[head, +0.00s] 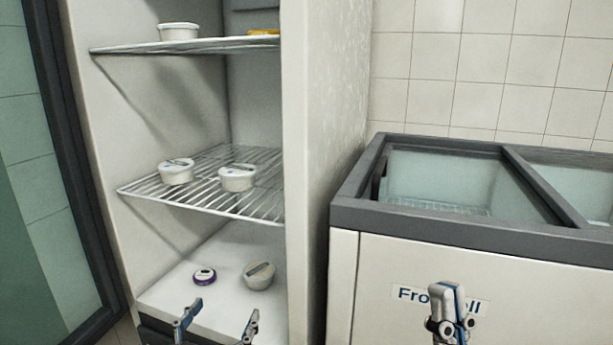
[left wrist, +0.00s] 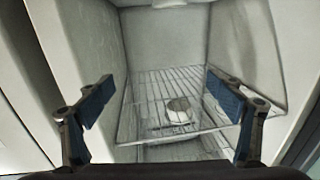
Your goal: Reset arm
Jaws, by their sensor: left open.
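My left gripper (head: 218,324) is open and empty in front of the lowest level of the open fridge, at the bottom of the head view. In the left wrist view, the same gripper (left wrist: 160,103) has its fingers wide apart, with nothing between them; a white tub (left wrist: 178,108) shows on a wire shelf beyond. My right gripper (head: 450,318) is in front of the chest freezer at the lower right. Its fingers overlap in the picture, so its opening is unclear; no object shows in it.
Two white tubs (head: 176,172) (head: 238,178) stand on the middle wire shelf (head: 205,207). A purple-rimmed jar (head: 204,275) and a pale jar (head: 259,276) are on the fridge floor (head: 225,320). A glass door (head: 50,215) stands open at left. The freezer (head: 480,235) is at right.

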